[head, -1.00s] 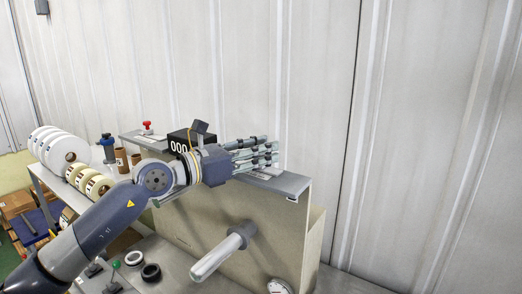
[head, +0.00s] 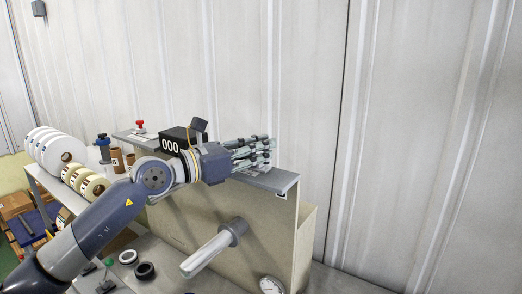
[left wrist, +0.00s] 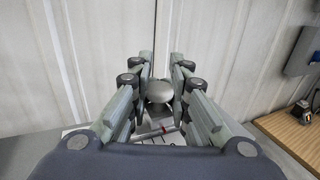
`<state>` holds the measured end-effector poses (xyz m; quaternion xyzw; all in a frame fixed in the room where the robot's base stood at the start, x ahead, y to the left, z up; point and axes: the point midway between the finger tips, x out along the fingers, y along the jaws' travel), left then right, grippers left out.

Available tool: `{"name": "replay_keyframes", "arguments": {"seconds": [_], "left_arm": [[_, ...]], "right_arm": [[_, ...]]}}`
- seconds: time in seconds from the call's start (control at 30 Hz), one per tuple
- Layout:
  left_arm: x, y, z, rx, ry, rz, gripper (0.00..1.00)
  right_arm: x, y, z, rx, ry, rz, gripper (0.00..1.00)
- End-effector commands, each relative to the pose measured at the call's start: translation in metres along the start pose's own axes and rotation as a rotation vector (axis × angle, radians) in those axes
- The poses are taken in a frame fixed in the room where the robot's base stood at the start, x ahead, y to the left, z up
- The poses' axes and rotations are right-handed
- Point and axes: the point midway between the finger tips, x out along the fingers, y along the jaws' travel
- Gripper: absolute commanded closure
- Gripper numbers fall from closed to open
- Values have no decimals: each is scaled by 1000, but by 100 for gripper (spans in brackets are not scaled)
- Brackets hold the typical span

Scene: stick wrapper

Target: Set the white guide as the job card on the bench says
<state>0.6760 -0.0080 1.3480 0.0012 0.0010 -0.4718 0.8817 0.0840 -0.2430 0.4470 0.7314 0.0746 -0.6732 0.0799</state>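My left gripper (head: 270,152) reaches over the grey top ledge of the beige machine (head: 288,180). In the left wrist view, a pale round knob (left wrist: 159,92) sits between the two finger rows of the left gripper (left wrist: 161,58). The fingers flank the knob on both sides; I cannot tell whether they touch it. Below the knob is a pale plate (left wrist: 156,135) with a red mark and a dark line. I cannot pick out the white guide or the job card for certain. My right gripper is in neither view.
A black counter (head: 170,146) reading 000 stands behind my left wrist. A pale roller (head: 206,254) sticks out from the machine front, with a round dial (head: 269,285) below. White rolls (head: 62,150) and cream rolls (head: 88,183) lie left. A corrugated wall rises close behind.

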Motion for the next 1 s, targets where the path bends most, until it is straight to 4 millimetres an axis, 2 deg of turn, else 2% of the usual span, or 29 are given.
{"name": "replay_keyframes", "arguments": {"seconds": [0.03,0.1,0.5,0.63,0.77,1.0], "left_arm": [[0,-2,-4,-3,9,-4,75],[0,-1,-5,-3,9,-3,61],[0,0,-4,-2,7,0,61],[-4,1,-3,-2,6,1,61],[-20,1,-4,-2,7,2,61],[-72,1,-4,-2,9,3,61]], "right_arm": [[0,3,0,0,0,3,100],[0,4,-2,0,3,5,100],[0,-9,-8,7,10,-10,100],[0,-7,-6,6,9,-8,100],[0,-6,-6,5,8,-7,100],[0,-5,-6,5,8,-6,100]]}}
